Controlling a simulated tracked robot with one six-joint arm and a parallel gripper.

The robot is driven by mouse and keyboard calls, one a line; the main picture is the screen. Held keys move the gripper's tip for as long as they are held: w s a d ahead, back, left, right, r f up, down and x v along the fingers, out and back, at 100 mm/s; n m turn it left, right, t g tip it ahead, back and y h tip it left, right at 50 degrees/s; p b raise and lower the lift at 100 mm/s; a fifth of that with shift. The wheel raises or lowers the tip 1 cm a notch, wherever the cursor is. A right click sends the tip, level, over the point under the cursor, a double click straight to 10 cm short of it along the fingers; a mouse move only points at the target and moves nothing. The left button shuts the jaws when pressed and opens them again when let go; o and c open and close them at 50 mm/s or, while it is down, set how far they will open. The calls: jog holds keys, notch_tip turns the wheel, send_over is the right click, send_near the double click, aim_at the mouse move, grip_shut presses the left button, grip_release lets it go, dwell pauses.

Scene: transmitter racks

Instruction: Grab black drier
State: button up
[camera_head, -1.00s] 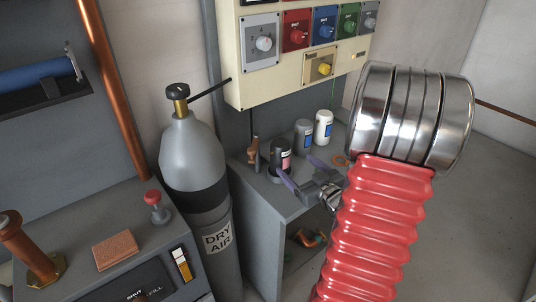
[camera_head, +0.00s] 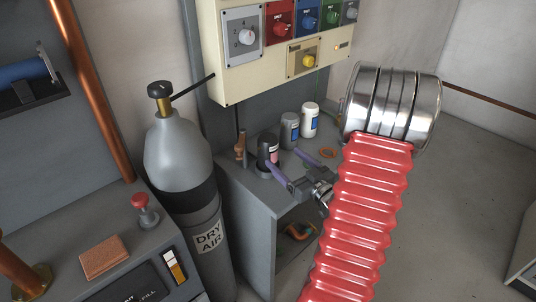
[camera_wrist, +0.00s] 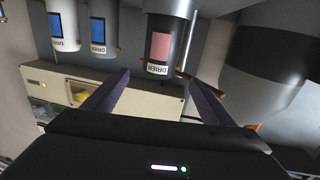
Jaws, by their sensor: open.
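The black drier (camera_head: 267,148) is a dark canister with a pink label. It stands upright on the grey cabinet top, at the near end of a row with a grey drier (camera_head: 289,131) and a white drier (camera_head: 310,120). My gripper (camera_head: 281,157) is open, with purple fingers at the black drier, one finger crossing in front of its lower part. In the wrist view the black drier (camera_wrist: 164,42) appears upside down, ahead of and between the spread fingertips of my gripper (camera_wrist: 159,77). I cannot tell whether a finger touches it.
A grey DRY AIR cylinder (camera_head: 180,160) stands close on the left. A cream control panel (camera_head: 225,82) hangs above the driers.

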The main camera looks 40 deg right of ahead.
aim_at(274, 148)
jog(key=w, duration=0.5)
jog(key=shift+w+d, duration=0.4)
jog(key=shift+w, duration=0.1)
jog(key=shift+w+d+f, duration=0.1)
jog(key=shift+w+d, duration=0.1)
jog(key=shift+w, duration=1.05)
jog(key=shift+w+d+f, duration=0.1)
jog(key=shift+w+d, duration=0.05)
jog(key=shift+w, duration=1.05)
jog(key=shift+c, duration=0.5)
jog(key=shift+r, duration=0.1)
jog(key=c, duration=1.4)
jog(key=shift+r, duration=0.1)
jog(key=shift+r, duration=4.95)
